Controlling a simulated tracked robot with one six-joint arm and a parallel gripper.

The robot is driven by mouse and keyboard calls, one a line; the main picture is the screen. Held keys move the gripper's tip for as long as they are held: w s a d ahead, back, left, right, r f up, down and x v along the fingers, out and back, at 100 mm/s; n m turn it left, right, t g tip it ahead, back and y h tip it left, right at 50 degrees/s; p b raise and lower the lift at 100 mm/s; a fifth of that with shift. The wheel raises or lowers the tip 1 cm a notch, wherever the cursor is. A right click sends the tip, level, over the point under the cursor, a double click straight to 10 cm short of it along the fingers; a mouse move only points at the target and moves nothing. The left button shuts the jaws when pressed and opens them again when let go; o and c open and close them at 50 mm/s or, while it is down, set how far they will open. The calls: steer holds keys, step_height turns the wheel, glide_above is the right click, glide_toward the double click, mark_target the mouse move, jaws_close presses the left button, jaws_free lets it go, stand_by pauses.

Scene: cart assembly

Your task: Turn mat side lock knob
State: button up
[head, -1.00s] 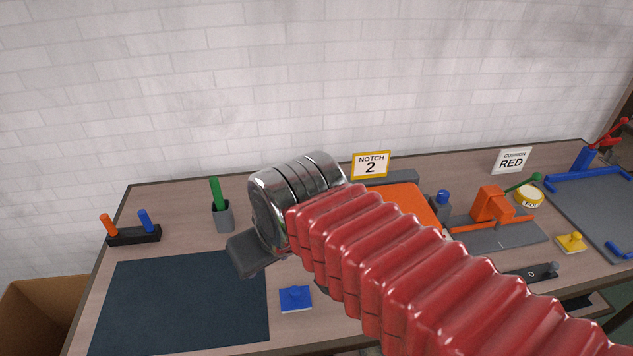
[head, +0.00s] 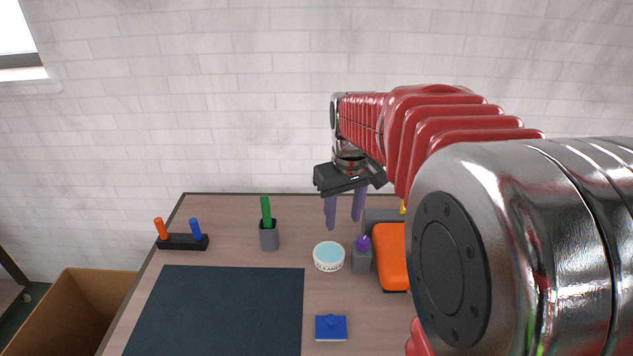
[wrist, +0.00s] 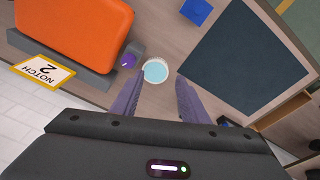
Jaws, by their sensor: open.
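A purple knob (head: 363,243) tops a grey block (head: 361,262) at the left side of the orange cushion (head: 393,255), the side facing the dark mat (head: 218,310). In the wrist view the knob (wrist: 127,61) shows just left of my left finger. My gripper (head: 344,225) is open and empty, its two purple fingers pointing down above the back of the table. In the wrist view a round tub with a pale blue top (wrist: 155,71) shows between the fingers (wrist: 158,84). My arm hides the cushion's right part in the head view.
A blue square piece with a small handle (head: 331,327) lies right of the mat. A grey cup with a green stick (head: 268,236) and a black holder with orange and blue pegs (head: 183,242) stand behind the mat. A "NOTCH 2" sign (wrist: 45,76) stands behind the cushion.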

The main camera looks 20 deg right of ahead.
steer(key=shift+g+y, duration=0.3)
steer(key=shift+g, duration=0.5)
steer(key=w+d+f, duration=0.1)
steer(key=d+f, duration=0.1)
steer(key=d, duration=0.1)
steer(key=w+d+f, duration=0.2)
steer(key=d, duration=0.1)
steer(key=w+d+f, duration=0.1)
steer(key=d+f, duration=0.1)
steer(key=d, duration=0.1)
steer(key=shift+w+d+f, duration=0.1)
steer(key=shift+w+d, duration=0.1)
steer(key=shift+d, duration=0.05)
steer(key=shift+f, duration=0.1)
